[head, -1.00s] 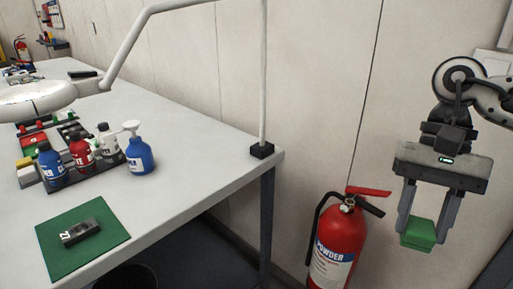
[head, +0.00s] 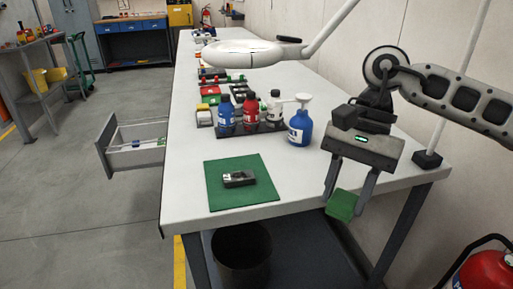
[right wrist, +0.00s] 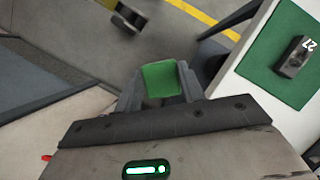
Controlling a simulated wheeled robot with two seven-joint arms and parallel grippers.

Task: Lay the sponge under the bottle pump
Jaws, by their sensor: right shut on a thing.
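The green sponge (head: 342,204) is held between the fingers of my right gripper (head: 348,196), near the right front edge of the table. In the right wrist view the sponge (right wrist: 161,80) sits between the fingertips. A blue bottle with a white pump head (head: 300,122) stands upright on the table, left of and beyond the gripper. The table just below the pump spout looks bare, though the nearby bottles partly crowd it. My left gripper is not in view.
A green mat (head: 222,197) with a dark metal block (head: 239,179) lies at the table's front. Several bottles stand in a dark rack (head: 262,128) left of the pump bottle. A white lamp (head: 243,53) hangs above. A pole (head: 428,159) rises at the right edge. A drawer (head: 134,147) stands open.

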